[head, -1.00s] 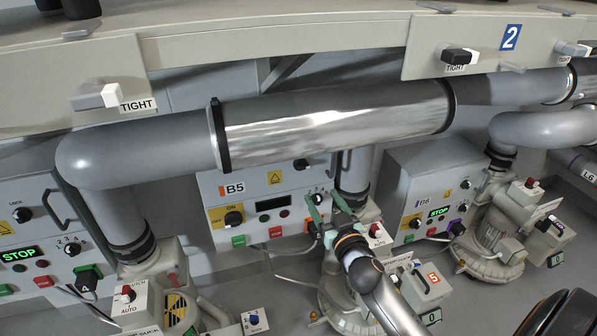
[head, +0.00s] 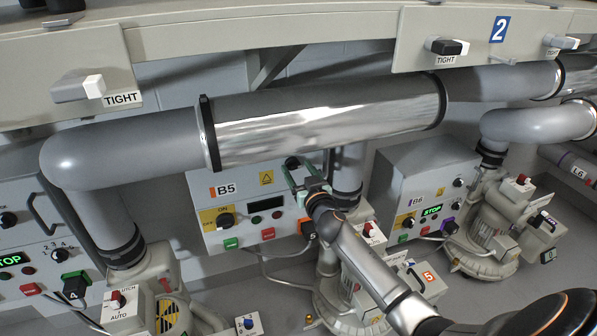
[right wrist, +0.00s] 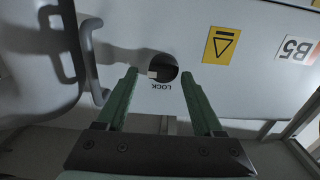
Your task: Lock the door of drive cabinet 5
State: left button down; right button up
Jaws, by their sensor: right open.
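Drive cabinet 5 is the grey box labelled B5 (head: 240,190) below the big pipe. Its round black LOCK knob (head: 293,162) is near the top right of its front; it also shows in the right wrist view (right wrist: 163,74) with a light pointer mark. My right gripper (head: 304,176) is open with green fingers. In the right wrist view its fingertips (right wrist: 160,74) appear on either side of the knob, with gaps; I cannot tell the depth between them. The arm hides part of the cabinet's right side. My left gripper is not in view.
A curved door handle (right wrist: 93,62) is beside the knob. A large pipe with a metal sleeve (head: 320,128) runs just above the cabinet. Cabinet B6 (head: 425,180) stands to the right, blower 5 (head: 342,296) below the arm.

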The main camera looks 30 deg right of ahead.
jog(key=shift+c, duration=0.3)
grip_shut()
dwell(0.3)
